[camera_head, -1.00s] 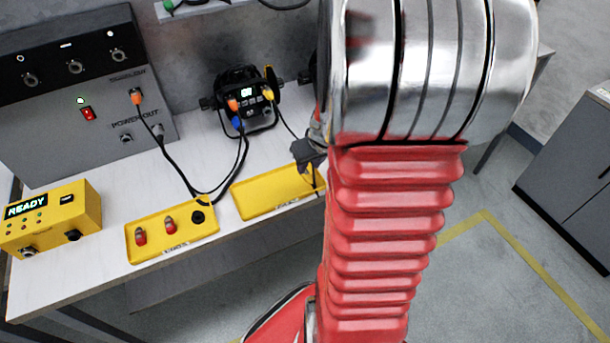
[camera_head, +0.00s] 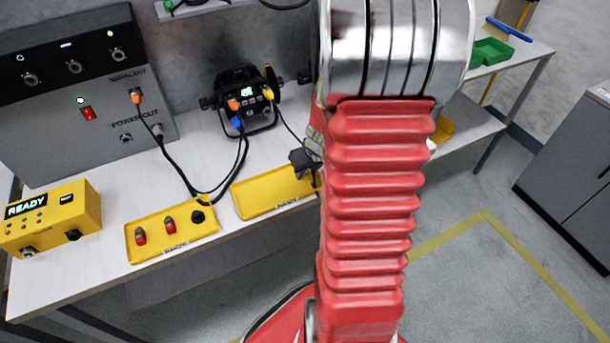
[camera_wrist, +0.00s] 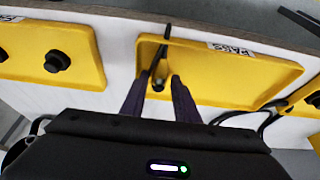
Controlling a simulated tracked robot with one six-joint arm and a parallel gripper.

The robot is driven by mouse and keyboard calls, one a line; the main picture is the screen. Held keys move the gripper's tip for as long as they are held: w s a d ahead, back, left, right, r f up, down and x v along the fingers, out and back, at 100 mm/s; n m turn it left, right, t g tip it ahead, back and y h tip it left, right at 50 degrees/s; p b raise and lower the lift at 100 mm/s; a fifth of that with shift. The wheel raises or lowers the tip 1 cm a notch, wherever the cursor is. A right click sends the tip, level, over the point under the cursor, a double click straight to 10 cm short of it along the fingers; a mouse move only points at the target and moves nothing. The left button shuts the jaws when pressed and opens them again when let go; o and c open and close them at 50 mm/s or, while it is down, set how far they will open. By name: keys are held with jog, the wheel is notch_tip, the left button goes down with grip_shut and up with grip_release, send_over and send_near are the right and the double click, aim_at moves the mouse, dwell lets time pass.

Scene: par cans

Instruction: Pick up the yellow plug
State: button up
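A yellow plug (camera_head: 268,93) sits in the back of the black par can (camera_head: 238,118), and a thin dark cable runs from it down towards my gripper. My gripper (camera_head: 305,160) is mostly hidden behind my arm in the head view, over the right part of a yellow tray (camera_head: 262,198). In the wrist view my gripper (camera_wrist: 161,78) points at a yellow tray (camera_wrist: 225,80), with its two dark fingers apart. A small dark cable end (camera_wrist: 158,82) shows between the fingers; its colour and any contact are unclear.
A yellow READY box (camera_head: 50,215) and a grey power panel (camera_head: 85,100) stand at left. A green bin (camera_head: 492,52) is on the right bench. Cables loop across the table.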

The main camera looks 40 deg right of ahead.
aim_at(307, 174)
jog(key=shift+c, duration=0.4)
grip_shut()
jog(key=shift+r, duration=0.15)
notch_tip(307, 174, up, 10)
dwell(0.8)
dwell(0.4)
